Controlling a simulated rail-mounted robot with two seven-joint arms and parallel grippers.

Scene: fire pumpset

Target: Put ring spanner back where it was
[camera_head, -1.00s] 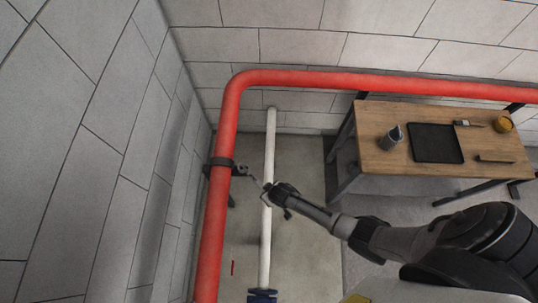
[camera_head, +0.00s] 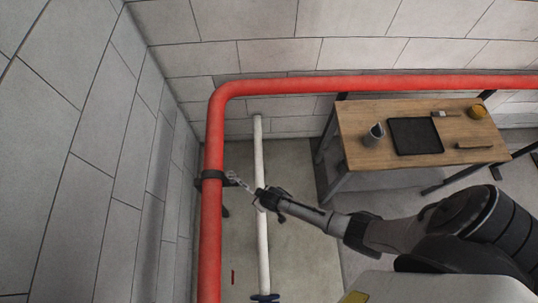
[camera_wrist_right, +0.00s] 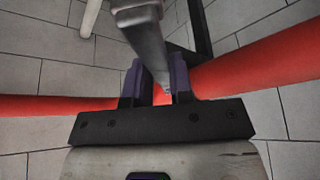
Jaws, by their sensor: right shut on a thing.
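In the head view my right gripper (camera_head: 263,196) is in front of the white pipe (camera_head: 262,240). It is shut on a grey metal spanner (camera_head: 244,184), which points up and left toward a dark clamp (camera_head: 211,176) on the red pipe. At this size I cannot tell whether the spanner's far end touches the clamp. My left gripper is not in view.
The red pipe (camera_head: 212,235) runs down beside the left wall and along the back wall. Bare floor lies below.

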